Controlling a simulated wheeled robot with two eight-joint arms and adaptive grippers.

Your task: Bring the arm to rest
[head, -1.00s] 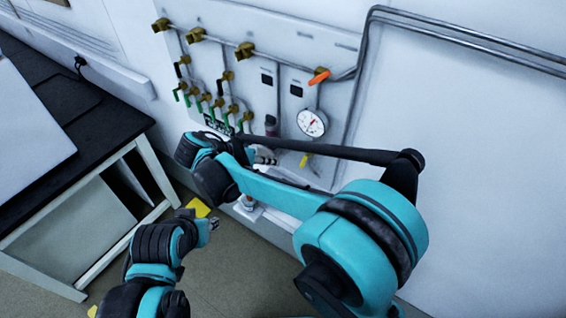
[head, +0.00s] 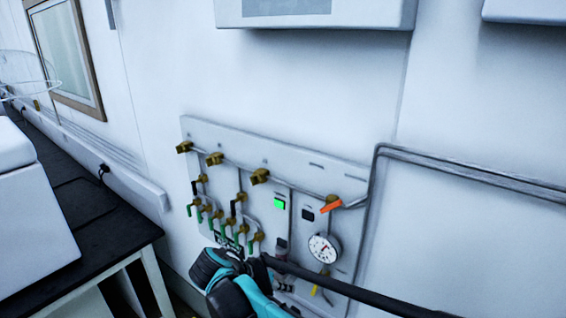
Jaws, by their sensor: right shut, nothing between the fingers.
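My right arm, turquoise and black, comes in from the bottom right. Its wrist is at the bottom middle of the head view, in front of the lower part of a white wall panel (head: 325,176). My right gripper (head: 286,285) shows only as a small part beyond the wrist. It is shut, with nothing held. Whether it touches the panel I cannot tell. My left arm and gripper are out of view.
The panel carries brass valves (head: 260,176), green-handled taps (head: 228,230), an orange lever (head: 331,206), a round gauge (head: 323,248) and a lit green indicator (head: 280,203). A black bench (head: 105,245) stands left, holding a white box (head: 35,235). A wall box (head: 350,14) hangs above.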

